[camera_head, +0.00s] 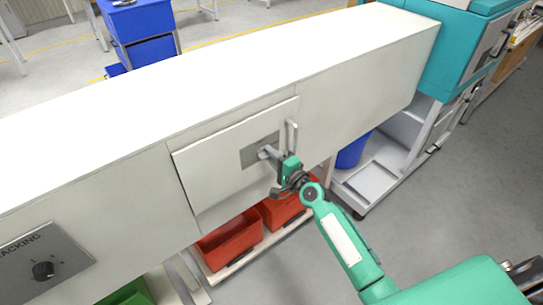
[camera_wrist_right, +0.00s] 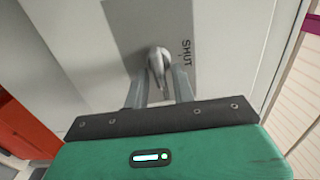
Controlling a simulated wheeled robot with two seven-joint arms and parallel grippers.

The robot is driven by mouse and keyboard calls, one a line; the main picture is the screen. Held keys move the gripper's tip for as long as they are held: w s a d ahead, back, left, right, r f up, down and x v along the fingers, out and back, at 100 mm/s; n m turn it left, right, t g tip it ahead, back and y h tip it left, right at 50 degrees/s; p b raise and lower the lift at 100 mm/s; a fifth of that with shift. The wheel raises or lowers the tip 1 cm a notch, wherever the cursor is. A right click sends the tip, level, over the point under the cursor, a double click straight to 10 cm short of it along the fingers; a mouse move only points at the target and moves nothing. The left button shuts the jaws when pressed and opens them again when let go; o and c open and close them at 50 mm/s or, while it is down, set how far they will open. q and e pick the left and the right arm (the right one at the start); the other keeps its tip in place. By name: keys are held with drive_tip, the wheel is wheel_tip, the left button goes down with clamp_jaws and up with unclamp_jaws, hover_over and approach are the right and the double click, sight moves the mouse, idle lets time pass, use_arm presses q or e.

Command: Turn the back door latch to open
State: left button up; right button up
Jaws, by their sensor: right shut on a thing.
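The back door (camera_head: 225,170) is a pale square panel on the front of the long white machine body. A grey latch plate (camera_head: 252,153) sits near its upper right, and the wrist view shows the plate (camera_wrist_right: 123,34) with the word SHUT at its right side. The latch handle (camera_wrist_right: 159,62) is a metal lever on that plate, between the fingers of my right gripper (camera_wrist_right: 158,80). My right gripper (camera_head: 277,157) is shut on the latch handle, reaching in from the lower right. The door looks flush or nearly flush with the body. My left gripper is not in view.
A vertical bar handle (camera_head: 291,136) stands on the door's right edge, close to my gripper. Red bins (camera_head: 230,242) sit on a low shelf below. A dark knob (camera_head: 43,270) labelled in part "ACKING" is at lower left. Open floor lies at right.

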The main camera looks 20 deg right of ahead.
idle(0.3)
drive_tip(key=o, duration=0.7)
drive_tip(key=shift+c, duration=0.2)
drive_tip(key=shift+s, duration=0.1)
drive_tip(key=b+v, duration=0.3)
drive_tip(key=v, duration=1)
drive_tip(key=shift+s+d, duration=0.15)
drive_tip(key=shift+s, duration=0.15)
